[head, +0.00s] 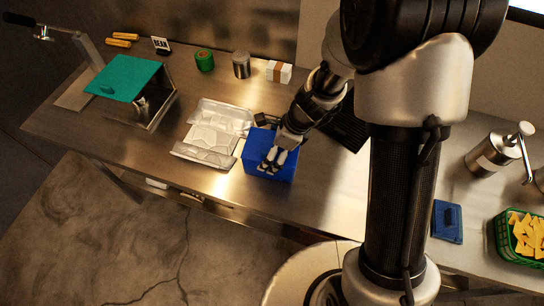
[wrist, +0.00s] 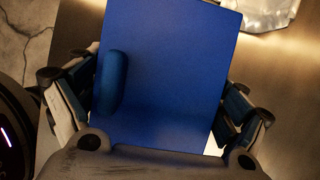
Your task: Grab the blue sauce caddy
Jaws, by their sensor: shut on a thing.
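The blue sauce caddy (head: 258,142) is a box near the front edge of the steel counter, just right of the clear plastic trays. My gripper (head: 274,158) comes down on it from above and is shut on it. In the wrist view the caddy (wrist: 180,70) fills the middle as a flat blue face with a rounded raised part at its left. My gripper's fingers (wrist: 160,108) lie along its left and right sides. I cannot tell whether the caddy touches the counter.
Clear plastic trays (head: 212,134) lie left of the caddy. A teal-topped press (head: 125,78) stands far left. A green tape roll (head: 204,60), a metal can (head: 241,65) and a white box (head: 279,71) stand at the back. A dark grate (head: 345,130) lies to the right.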

